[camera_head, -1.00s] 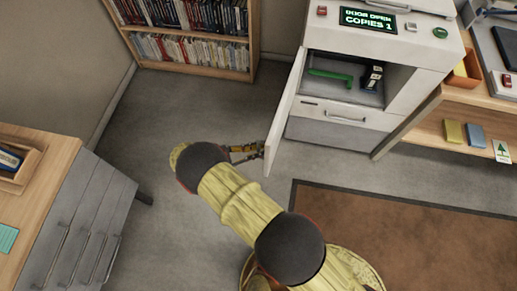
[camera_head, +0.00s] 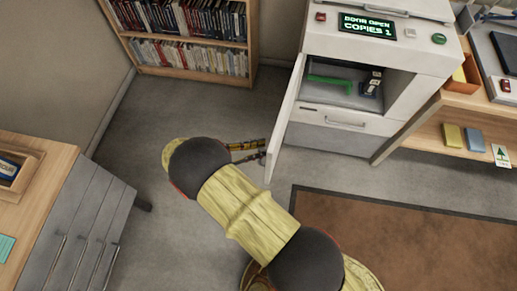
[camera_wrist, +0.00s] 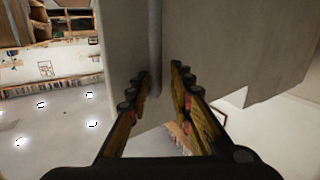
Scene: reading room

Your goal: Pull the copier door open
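The copier (camera_head: 322,45) stands at the upper right in the head view, and its screen reads "DOOR OPEN COPIES 1". Its pale door (camera_head: 283,125) is swung well out on the left side, seen nearly edge-on. The inside shows a green lever (camera_head: 330,79) and a dark part with white pieces (camera_head: 371,82). My gripper (camera_head: 262,150) is at the door's outer left face, low down. In the wrist view my gripper (camera_wrist: 157,85) has its fingers apart, with a vertical grey bar (camera_wrist: 155,45), likely the door handle, between them. Gaps show beside the bar.
A grey drawer cabinet with a wooden top (camera_head: 60,165) stands at the left. A bookshelf (camera_head: 190,55) is behind. A wooden shelf unit (camera_head: 455,110) is right of the copier. A brown rug (camera_head: 400,235) lies in front.

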